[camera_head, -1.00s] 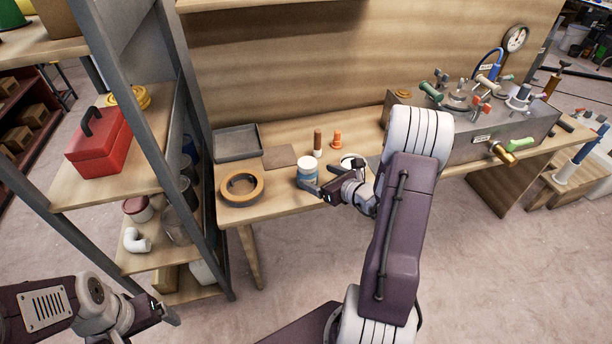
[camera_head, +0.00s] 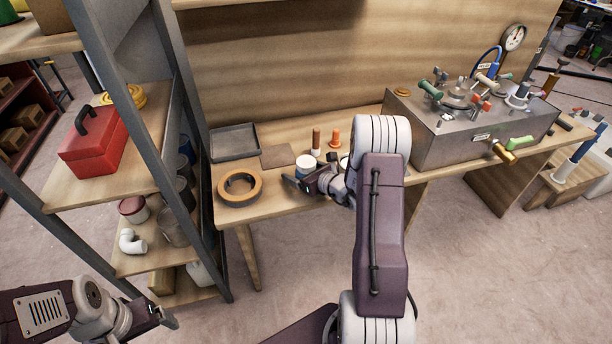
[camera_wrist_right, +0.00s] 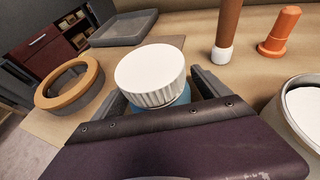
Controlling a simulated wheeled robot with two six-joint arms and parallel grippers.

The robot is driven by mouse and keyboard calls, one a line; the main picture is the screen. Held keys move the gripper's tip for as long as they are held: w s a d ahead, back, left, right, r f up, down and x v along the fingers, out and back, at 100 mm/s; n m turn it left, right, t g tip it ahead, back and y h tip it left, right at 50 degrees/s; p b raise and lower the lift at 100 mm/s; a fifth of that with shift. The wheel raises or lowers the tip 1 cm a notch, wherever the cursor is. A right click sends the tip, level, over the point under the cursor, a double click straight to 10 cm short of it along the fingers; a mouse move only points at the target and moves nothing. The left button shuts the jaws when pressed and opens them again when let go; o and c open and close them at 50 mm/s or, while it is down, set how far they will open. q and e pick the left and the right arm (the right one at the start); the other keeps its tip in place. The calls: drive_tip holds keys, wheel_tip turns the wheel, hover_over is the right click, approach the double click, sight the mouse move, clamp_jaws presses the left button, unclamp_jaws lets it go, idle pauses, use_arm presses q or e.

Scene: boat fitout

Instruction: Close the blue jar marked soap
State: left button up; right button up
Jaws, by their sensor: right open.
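A blue jar with a white ribbed lid on top (camera_head: 306,162) stands near the front of the workbench. In the right wrist view its lid (camera_wrist_right: 150,74) fills the middle, with a strip of the blue body (camera_wrist_right: 181,98) showing below; no marking is readable. My right gripper (camera_head: 304,183) is open at the jar's near side. In the wrist view its fingers lie left and right of the jar, below the lid; I cannot tell whether they touch it. My left gripper (camera_head: 166,314) is low at the left, away from the bench, its jaw opening unclear.
A tan-and-grey ring (camera_head: 240,187) lies left of the jar, with a grey tray (camera_head: 234,141) behind. A brown-and-white cylinder (camera_head: 316,142) and an orange plug (camera_head: 334,138) stand behind. A round pale container (camera_wrist_right: 304,112) is close on the right. A metal valve box (camera_head: 455,135) stands farther right.

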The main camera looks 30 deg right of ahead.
sight(307, 161)
drive_tip(key=shift+w+f, duration=0.1)
drive_tip(key=shift+w, duration=0.05)
drive_tip(key=c, duration=1.7)
drive_tip(key=shift+c, duration=0.2)
drive_tip(key=shift+r, duration=0.2)
drive_tip(key=r, duration=0.1)
drive_tip(key=r+p, duration=0.1)
drive_tip(key=r, duration=0.2)
drive_tip(key=shift+d+r, duration=0.3)
drive_tip(key=shift+r, duration=0.05)
drive_tip(key=s+d+r+p, duration=0.3)
drive_tip(key=d+r, duration=0.3)
drive_tip(key=d, duration=0.4)
drive_tip(key=shift+s+d, duration=0.2)
drive_tip(key=shift+s, duration=0.3)
